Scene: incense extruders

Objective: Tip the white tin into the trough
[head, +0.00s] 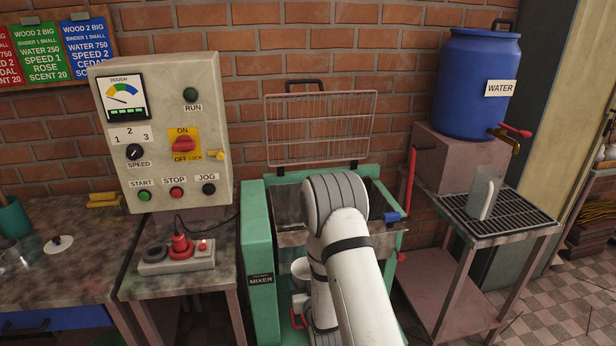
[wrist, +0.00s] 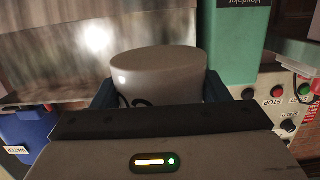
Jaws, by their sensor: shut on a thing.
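The white tin (wrist: 158,80) is held between the two dark blue fingers of my gripper (wrist: 160,88) in the wrist view. It looks pale grey there, with a smooth, flat round end facing away from the gripper and part of a dark mark on its side. I cannot tell whether that end is its lid or its base. The metal trough (head: 289,239) sits in the green mixer frame in the head view. My arm covers its middle and hides my gripper there. Metal wall, likely the trough's (wrist: 60,55), shows beyond the tin in the wrist view.
A wire guard (head: 320,128) stands raised behind the trough. The control box (head: 165,130) is at left, above a bench with a red plug (head: 180,246). At right are a blue water barrel (head: 478,85) and a jug (head: 484,192) on a grated stand. A green mixer post (wrist: 235,50) is close by.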

